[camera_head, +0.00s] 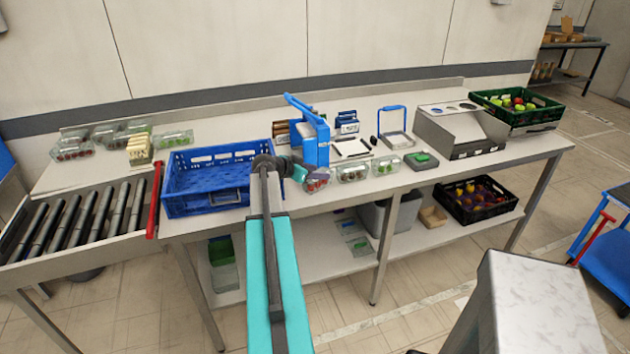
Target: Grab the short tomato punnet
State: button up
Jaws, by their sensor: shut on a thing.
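My gripper (304,173) is at the front edge of the table, right of the blue crate. It is shut on a clear punnet with red tomatoes (317,184), which is partly hidden behind the gripper. I cannot tell whether the punnet touches the table. Two similar clear punnets stand to its right: one with dark red and green contents (352,172) and one with green contents (385,165). More punnets with red contents (72,150) stand at the far left of the table.
An empty blue crate (210,200) stands left of my gripper, beside the roller conveyor (75,230) with its red bar (155,200). A blue stand (318,140) rises just behind my gripper. A green crate of fruit (515,104) is at the right end.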

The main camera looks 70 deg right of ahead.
dwell(0.4)
jog(key=shift+r+b, duration=1.5)
jog(key=shift+r, duration=3.45)
